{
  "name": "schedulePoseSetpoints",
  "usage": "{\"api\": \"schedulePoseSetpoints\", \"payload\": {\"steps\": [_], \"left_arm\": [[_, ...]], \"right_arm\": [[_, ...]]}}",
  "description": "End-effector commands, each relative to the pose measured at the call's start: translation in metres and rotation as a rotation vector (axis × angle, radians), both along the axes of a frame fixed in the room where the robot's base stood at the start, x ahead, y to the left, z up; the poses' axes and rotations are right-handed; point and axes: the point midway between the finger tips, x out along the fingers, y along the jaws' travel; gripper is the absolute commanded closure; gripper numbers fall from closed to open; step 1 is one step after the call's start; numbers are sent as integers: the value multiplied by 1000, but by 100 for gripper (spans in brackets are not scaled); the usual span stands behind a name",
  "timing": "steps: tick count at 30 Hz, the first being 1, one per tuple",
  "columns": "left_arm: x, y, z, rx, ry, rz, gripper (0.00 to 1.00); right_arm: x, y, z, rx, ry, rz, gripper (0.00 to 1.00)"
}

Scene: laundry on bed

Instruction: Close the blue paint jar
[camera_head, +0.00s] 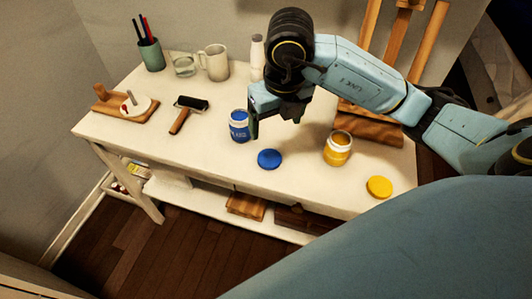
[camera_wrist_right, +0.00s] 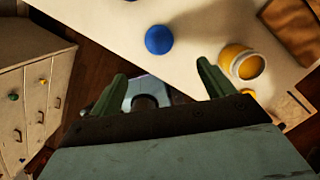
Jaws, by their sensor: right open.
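The blue paint jar (camera_head: 239,126) stands upright and uncovered on the white table. Its round blue lid (camera_head: 269,159) lies flat on the table just in front and to the right of it. The lid also shows in the right wrist view (camera_wrist_right: 159,39), beyond the fingertips. My right gripper (camera_head: 275,125) hangs above the table beside the blue jar, partly overlapping it in the head view. In the right wrist view its two fingers (camera_wrist_right: 162,72) are spread apart with nothing between them. My left gripper is not in view.
An open yellow jar (camera_head: 337,150) and its yellow lid (camera_head: 379,187) are to the right. The front left tabletop is clear.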

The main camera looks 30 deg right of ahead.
Motion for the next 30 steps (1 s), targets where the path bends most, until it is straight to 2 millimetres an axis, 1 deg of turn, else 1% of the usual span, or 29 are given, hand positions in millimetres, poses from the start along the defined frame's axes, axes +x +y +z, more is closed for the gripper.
{"api": "schedulePoseSetpoints", "payload": {"steps": [2, 5, 12, 15, 18, 21, 30], "left_arm": [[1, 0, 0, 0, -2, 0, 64], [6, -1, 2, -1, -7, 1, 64], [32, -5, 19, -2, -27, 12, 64], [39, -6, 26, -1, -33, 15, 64], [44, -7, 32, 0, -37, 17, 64], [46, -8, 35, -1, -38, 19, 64], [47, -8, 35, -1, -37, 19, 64]], "right_arm": [[0, 0, -1, 1, 1, 0, 19], [1, 0, -10, 2, 4, 0, 19], [7, 0, -54, 3, 5, 0, 19], [9, 0, -69, 3, 4, 0, 19], [11, 0, -78, 4, 2, 2, 19], [12, 0, -81, 3, 2, 2, 19], [12, 0, -81, 3, 1, 2, 19]]}}
